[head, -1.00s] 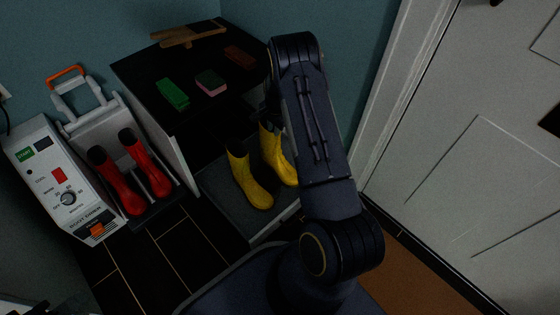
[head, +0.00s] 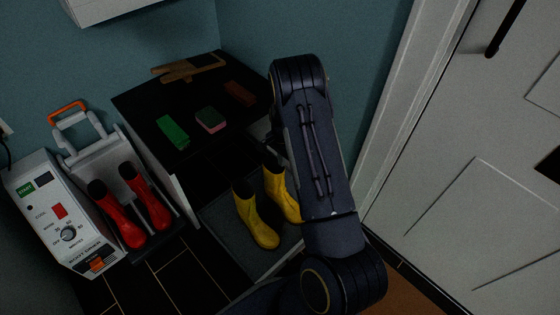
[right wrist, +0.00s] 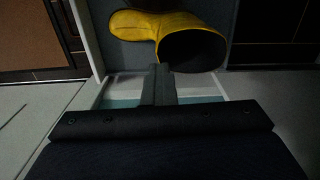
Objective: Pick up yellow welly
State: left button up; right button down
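Two yellow wellies stand upright side by side on a low grey shelf: the left one (head: 256,217) shows almost whole, while the right one (head: 281,193) is partly covered by my right arm. In the head view my arm hides these fingers. My left gripper is not in view.
Red boots (head: 116,218) stand on the boot dryer (head: 56,223) at the left. A black-topped cabinet (head: 205,160) with a green block (head: 172,131), a pink sponge (head: 210,120) and a brown brush stands behind the wellies. A white door (head: 470,190) is at the right.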

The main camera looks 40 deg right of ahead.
jog(key=shift+w+a+r, duration=0.1)
jog(key=shift+a+r, duration=0.15)
jog(key=shift+c, duration=2.2)
grip_release()
jog(key=shift+w+a, duration=0.1)
jog(key=shift+w, duration=0.15)
jog(key=shift+r, duration=0.1)
jog(key=shift+a+r, duration=0.1)
